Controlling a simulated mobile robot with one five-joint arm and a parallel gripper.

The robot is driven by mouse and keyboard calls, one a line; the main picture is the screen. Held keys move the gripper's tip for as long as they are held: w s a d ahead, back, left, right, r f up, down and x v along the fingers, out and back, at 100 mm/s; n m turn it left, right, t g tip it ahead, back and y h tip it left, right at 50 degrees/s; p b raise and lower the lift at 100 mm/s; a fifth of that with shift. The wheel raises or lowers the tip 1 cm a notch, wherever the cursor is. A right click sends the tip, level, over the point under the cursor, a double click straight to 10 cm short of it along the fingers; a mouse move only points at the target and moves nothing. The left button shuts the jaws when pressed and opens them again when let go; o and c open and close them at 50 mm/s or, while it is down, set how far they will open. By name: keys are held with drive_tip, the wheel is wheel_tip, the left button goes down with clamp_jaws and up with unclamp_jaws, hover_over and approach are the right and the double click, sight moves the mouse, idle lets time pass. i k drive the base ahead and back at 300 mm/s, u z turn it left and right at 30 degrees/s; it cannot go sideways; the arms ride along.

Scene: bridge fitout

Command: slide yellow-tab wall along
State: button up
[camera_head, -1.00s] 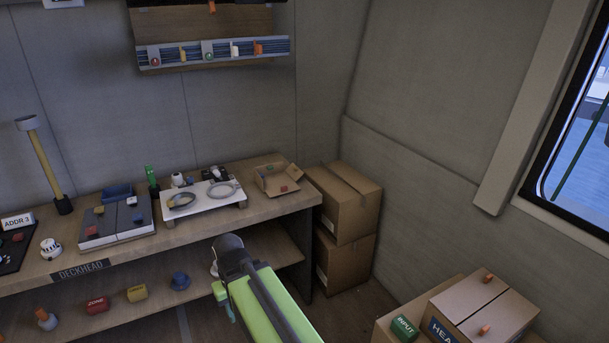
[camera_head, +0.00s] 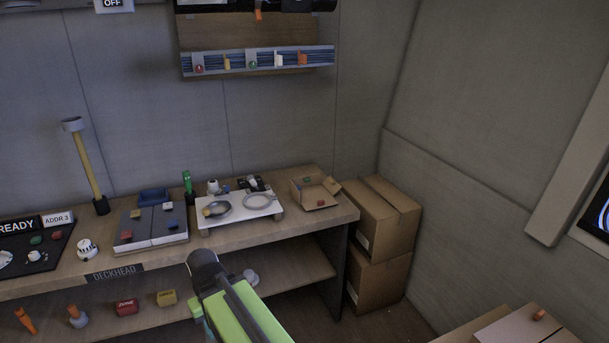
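A blue-and-grey striped rail (camera_head: 285,61) is fixed on a brown board on the back wall. A small yellow tab (camera_head: 227,62) sits on it near its left end, between a red tab (camera_head: 199,69) and a green one (camera_head: 253,65). White and orange tabs stand further right on the rail. My gripper (camera_head: 203,268), at the dark end of my green arm, is low in front of the bench. It is well below the rail and apart from it. Its fingers cannot be made out.
A wooden bench (camera_head: 255,236) carries a white tray (camera_head: 240,219), a grey case (camera_head: 152,240) and an open carton (camera_head: 318,203). Several coloured parts lie on its lower shelf. Cardboard boxes (camera_head: 383,234) are stacked at the bench's right end, with another box at bottom right.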

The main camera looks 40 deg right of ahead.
sight(330, 184)
drive_tip(key=u, duration=0.35)
drive_tip(key=i, duration=1.2)
drive_tip(key=z, duration=0.4)
